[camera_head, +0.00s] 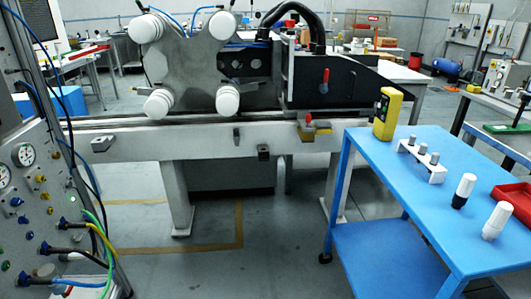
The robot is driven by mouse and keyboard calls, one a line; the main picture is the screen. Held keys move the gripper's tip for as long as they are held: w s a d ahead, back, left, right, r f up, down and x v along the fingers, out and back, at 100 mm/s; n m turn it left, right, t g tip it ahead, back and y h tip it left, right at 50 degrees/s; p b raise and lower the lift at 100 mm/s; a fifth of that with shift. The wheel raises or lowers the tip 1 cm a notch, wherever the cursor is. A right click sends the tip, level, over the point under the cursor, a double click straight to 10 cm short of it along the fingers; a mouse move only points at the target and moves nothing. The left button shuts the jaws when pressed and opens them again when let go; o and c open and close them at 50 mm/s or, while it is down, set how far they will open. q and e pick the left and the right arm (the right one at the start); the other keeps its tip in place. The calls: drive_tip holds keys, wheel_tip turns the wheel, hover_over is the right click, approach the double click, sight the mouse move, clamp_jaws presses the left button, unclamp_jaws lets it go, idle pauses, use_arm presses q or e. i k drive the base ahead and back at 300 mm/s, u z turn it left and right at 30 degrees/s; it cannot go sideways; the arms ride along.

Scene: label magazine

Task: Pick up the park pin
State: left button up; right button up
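No part is marked as the park pin, so I cannot tell for sure which it is. A small red-topped piece (309,121) stands at a brass-coloured block (314,134) on the machine's front rail. A white holder (422,163) on the blue cart (389,158) carries a few short grey pins (423,148). To its right stand a white-topped cylinder with a black base (464,190) and a white cylinder with a dark base (496,220). Neither of my grippers is in view.
The machine carries a grey four-armed plate (190,65) with white rolls and a red lever (325,80). A yellow device (387,114) and a red tray (515,203) sit on the cart. A control panel with cables (45,205) stands left. Open floor (280,250) lies between.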

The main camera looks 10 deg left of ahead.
sight(309, 116)
drive_tip(key=u, duration=1.25)
drive_tip(key=i, duration=1.65)
drive_tip(key=z, duration=0.95)
